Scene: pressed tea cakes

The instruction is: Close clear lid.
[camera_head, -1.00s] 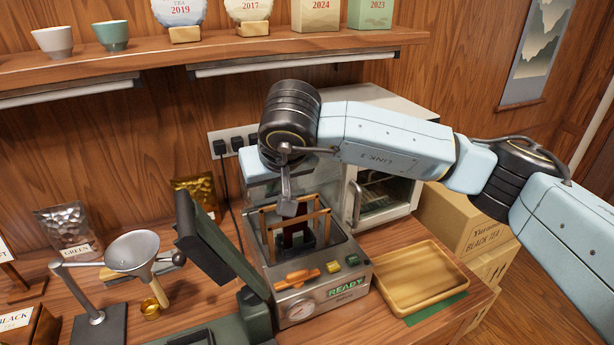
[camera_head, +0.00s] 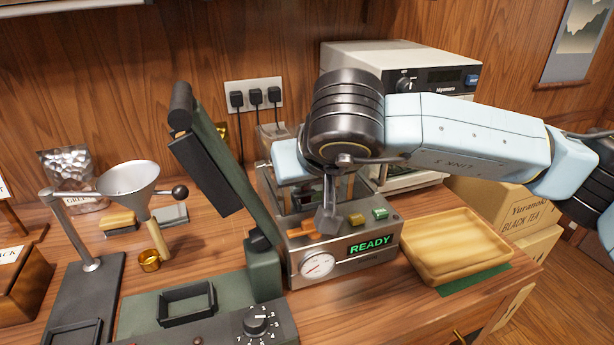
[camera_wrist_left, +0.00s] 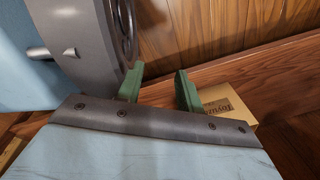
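The steel machine (camera_head: 345,262) with a gauge and a green READY display stands in the middle of the head view. A clear panel, seemingly the clear lid (camera_head: 272,133), shows at the back of its chamber, mostly hidden behind my right gripper. I cannot tell the lid's exact tilt. My right gripper (camera_head: 328,218) is over the machine's front top, beside the orange handle (camera_head: 303,233). Its fingers are hidden, so I cannot tell its opening or any contact. My left gripper (camera_wrist_left: 160,88) shows only in the left wrist view, with two green fingers apart and nothing between them.
The dark green press with its raised arm (camera_head: 212,160) stands close to the machine's left. A funnel stand (camera_head: 92,262) is farther left. A wooden tray (camera_head: 455,248) lies to the right. A white oven (camera_head: 385,62) stands behind, and boxes (camera_head: 535,215) are at the right.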

